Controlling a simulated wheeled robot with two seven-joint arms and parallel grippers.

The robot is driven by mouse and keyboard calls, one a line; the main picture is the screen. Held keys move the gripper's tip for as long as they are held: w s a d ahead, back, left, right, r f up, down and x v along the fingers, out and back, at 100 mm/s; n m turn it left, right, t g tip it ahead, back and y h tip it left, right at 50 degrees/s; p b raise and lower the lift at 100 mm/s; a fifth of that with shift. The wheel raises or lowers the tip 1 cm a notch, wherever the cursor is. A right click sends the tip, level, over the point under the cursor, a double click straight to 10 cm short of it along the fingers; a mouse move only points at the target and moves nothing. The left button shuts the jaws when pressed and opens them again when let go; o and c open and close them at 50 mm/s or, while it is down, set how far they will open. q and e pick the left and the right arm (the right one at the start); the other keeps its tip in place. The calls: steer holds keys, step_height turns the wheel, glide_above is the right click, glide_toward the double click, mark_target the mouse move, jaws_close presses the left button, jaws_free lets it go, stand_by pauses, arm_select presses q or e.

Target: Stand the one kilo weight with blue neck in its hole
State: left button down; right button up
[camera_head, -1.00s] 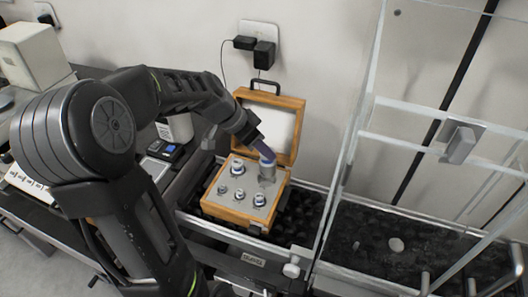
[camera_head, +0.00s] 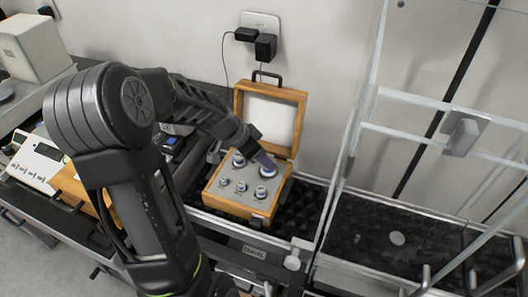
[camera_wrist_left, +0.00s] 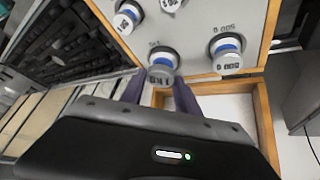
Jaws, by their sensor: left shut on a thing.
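The one kilo weight with blue neck (camera_head: 268,171) is upright at the back right of the grey panel (camera_head: 237,204) in the wooden case. In the left wrist view the weight (camera_wrist_left: 162,68) shows its top and blue neck, beside a kilo marking on the panel. Its body is hidden and appears sunk into its hole; whether it is fully seated I cannot tell. My left gripper (camera_head: 264,160) is shut on it from above, and its purple fingers (camera_wrist_left: 157,90) are on both sides of the weight. My right gripper is in neither view.
Another blue-necked weight, marked 500 (camera_wrist_left: 227,52), stands close by, with several smaller ones around. The open lid (camera_head: 269,120) rises behind the panel. A glass enclosure (camera_head: 352,150) stands to the right. A balance (camera_head: 40,152) is at the left.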

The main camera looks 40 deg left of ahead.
arm_select(q)
steer(key=shift+w, duration=0.1)
steer(key=c, duration=0.9)
jaws_free()
steer(key=shift+r, duration=0.1)
steer(key=v, duration=1.2)
steer(key=shift+d, duration=0.1)
